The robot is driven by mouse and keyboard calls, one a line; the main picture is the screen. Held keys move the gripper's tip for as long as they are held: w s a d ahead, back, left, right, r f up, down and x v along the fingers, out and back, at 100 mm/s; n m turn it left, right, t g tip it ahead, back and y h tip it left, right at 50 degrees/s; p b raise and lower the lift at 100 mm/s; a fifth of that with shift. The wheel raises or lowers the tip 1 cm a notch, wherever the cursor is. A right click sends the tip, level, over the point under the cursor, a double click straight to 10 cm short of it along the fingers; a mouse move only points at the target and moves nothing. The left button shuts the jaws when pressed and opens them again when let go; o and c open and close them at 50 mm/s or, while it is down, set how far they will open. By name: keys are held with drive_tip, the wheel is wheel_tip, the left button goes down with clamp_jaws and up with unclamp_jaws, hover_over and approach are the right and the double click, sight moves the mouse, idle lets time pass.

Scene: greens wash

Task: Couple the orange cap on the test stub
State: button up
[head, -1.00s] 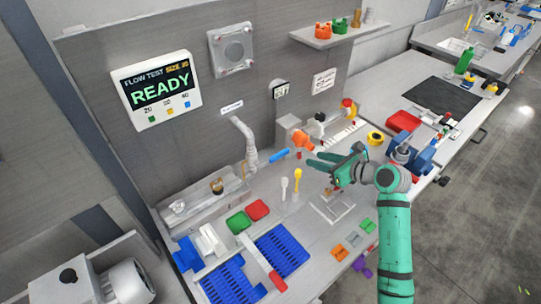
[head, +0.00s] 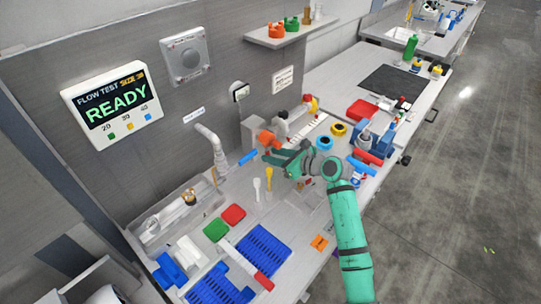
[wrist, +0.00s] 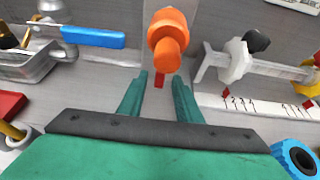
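An orange cap-like fitting (head: 267,138) sits at the front of a grey box on the bench by the back wall. In the wrist view this orange fitting (wrist: 168,38) points toward me, with a narrower rounded end. The stub behind it is hidden, so I cannot tell how it is seated. My gripper (wrist: 160,80) is open and empty, with its two green fingertips apart just below the fitting's near end. In the head view my gripper (head: 270,155) is close in front of it. I see no clear contact.
A blue-handled valve (wrist: 92,37) is left of the fingers. A white clamp-like device (wrist: 240,62) and a marked scale strip (wrist: 262,105) are to the right. A blue ring (head: 324,142) lies nearby. The wall display (head: 112,103) reads READY.

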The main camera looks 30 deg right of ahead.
drive_tip(key=shift+w+a+f, duration=0.2)
drive_tip(key=shift+w, duration=0.2)
drive_tip(key=shift+c, duration=0.3)
clamp_jaws()
drive_tip(key=shift+s+d+r+g+h, duration=0.15)
drive_tip(key=shift+r+g+h, duration=0.1)
drive_tip(key=shift+g, duration=0.45)
drive_tip(key=shift+s+a+r+g+h, duration=0.15)
drive_tip(key=shift+r+g, duration=0.1)
drive_tip(key=shift+g, duration=0.45)
drive_tip(key=shift+d, duration=0.1)
drive_tip(key=shift+o, duration=0.3)
unclamp_jaws()
